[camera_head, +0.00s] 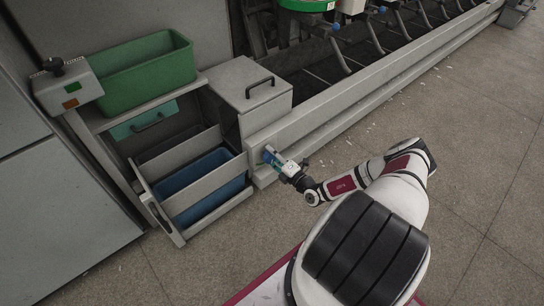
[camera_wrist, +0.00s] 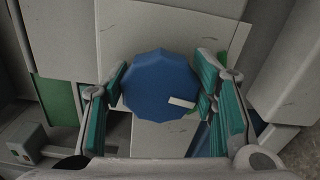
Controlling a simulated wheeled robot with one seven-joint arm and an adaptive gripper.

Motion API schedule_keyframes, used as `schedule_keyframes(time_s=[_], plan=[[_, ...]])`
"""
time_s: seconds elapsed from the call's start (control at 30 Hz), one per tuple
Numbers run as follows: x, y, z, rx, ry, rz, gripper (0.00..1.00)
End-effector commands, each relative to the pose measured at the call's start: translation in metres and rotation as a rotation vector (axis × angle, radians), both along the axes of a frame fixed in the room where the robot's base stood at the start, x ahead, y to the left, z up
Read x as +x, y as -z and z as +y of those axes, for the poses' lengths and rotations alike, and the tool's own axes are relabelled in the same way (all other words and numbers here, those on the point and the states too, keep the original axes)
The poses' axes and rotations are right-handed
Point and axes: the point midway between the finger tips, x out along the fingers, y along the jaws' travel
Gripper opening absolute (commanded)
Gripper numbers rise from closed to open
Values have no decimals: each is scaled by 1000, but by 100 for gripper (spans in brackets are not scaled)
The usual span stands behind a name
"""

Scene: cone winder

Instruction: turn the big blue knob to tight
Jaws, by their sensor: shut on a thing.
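The big blue knob (camera_wrist: 158,82) sits in the middle of the wrist view, a many-sided disc on a pale panel. A short white mark on its face lies at the lower right, near the right finger. My gripper (camera_wrist: 162,88) is shut on the knob, one green-padded finger at each side of it. In the head view my gripper (camera_head: 271,157) is at the front end of the long machine, below the grey box. The knob is mostly hidden there. No tight marking is readable.
A grey box with a black handle (camera_head: 259,86) stands above the knob. To the left are a green bin (camera_head: 147,74), a rack with a blue bin (camera_head: 203,185) and a small switch box (camera_head: 67,88). The machine's long rail (camera_head: 345,103) runs to the upper right. Floor at right is clear.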

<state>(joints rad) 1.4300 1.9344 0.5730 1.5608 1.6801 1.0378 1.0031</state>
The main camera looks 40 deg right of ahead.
Motion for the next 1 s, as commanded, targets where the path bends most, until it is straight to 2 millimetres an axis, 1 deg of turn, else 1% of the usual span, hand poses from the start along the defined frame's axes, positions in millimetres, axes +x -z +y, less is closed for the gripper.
schedule_keyframes(time_s=[0.4,0.43,0.5,0.83,0.93,1.0], plan=[[0,1,-1,5,2,2,24],[0,1,-1,5,2,2,57],[0,1,-1,5,2,2,71],[-1,0,-1,5,1,1,71],[-7,0,-1,5,2,1,71],[-16,0,-2,4,2,1,71]])
